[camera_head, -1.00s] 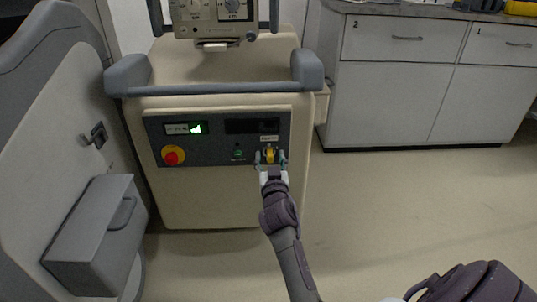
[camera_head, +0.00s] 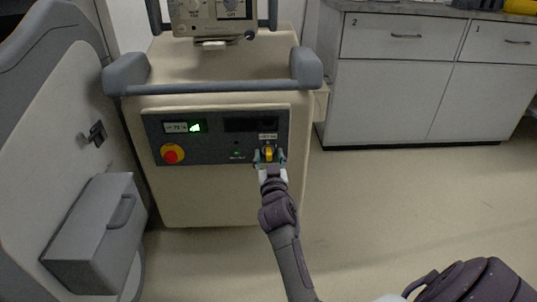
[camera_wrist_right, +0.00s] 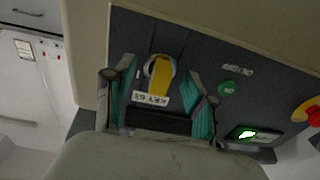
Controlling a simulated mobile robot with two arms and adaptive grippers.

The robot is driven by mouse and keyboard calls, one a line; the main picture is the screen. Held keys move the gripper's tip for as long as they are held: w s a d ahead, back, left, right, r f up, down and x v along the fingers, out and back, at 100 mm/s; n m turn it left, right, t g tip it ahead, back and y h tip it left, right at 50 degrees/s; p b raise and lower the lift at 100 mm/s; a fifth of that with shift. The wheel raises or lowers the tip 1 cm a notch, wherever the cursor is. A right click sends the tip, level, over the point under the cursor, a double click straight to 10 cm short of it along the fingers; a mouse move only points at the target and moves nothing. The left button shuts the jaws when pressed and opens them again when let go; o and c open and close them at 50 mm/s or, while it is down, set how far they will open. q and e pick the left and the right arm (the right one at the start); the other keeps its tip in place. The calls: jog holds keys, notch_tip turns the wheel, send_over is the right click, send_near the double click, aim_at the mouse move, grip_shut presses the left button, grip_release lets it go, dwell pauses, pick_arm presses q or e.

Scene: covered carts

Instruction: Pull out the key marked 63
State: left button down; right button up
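The yellow key (camera_head: 269,153) sits in a round lock at the right end of the dark control panel (camera_head: 208,150) on the beige cart. In the right wrist view the key (camera_wrist_right: 159,77) stands in its pale ring, beside a white label (camera_wrist_right: 151,99) that appears to read KEY 63. My right gripper (camera_head: 269,159) is at the panel with one finger on each side of the key. In the wrist view its teal-padded fingers (camera_wrist_right: 158,112) are spread, with gaps between them and the key. My left gripper is not in view.
A red emergency button (camera_head: 171,155) on a yellow base, a lit green display (camera_head: 197,127) and a small green button (camera_head: 237,152) share the panel. A grey covered cart (camera_head: 60,150) stands close at left. White cabinets (camera_head: 400,95) stand at right, with clear floor before them.

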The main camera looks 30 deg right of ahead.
grip_shut()
jog(key=shift+s, duration=0.1)
